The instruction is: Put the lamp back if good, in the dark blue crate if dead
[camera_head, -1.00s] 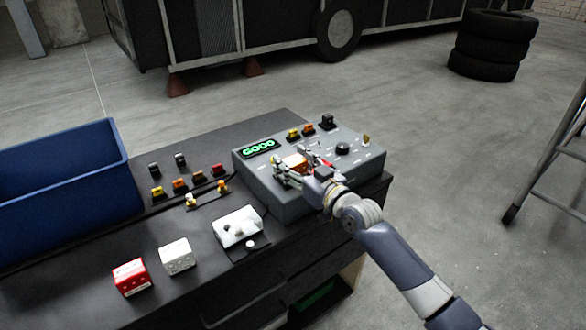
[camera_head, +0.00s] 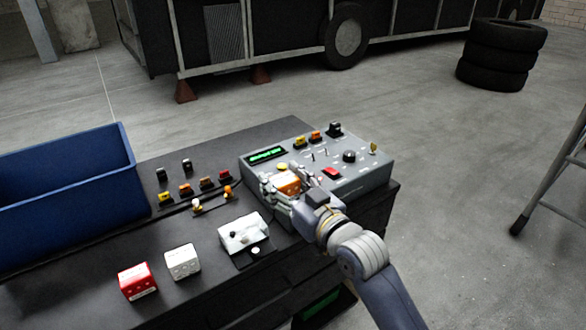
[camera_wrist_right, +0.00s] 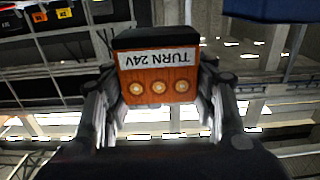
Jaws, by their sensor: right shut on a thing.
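My right gripper (camera_head: 280,192) is shut on an orange block-shaped lamp (camera_head: 289,185) at the near left edge of the grey tester box (camera_head: 372,178). In the right wrist view the lamp (camera_wrist_right: 157,88) sits between the fingers, with a "TURN 24V" label upside down and several round contacts. Whether it still touches the tester cannot be told. The tester's green display (camera_head: 266,155) shows text too small to read. The dark blue crate (camera_head: 75,190) stands at the left of the bench; its inside is mostly hidden. My left gripper is not in view.
Several small coloured lamps (camera_head: 186,189) stand in rows on the dark bench between crate and tester. A white box (camera_head: 182,261), a red box (camera_head: 138,281) and a white switch unit (camera_head: 243,233) stand nearer. Ladder legs (camera_head: 550,175) are at the right.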

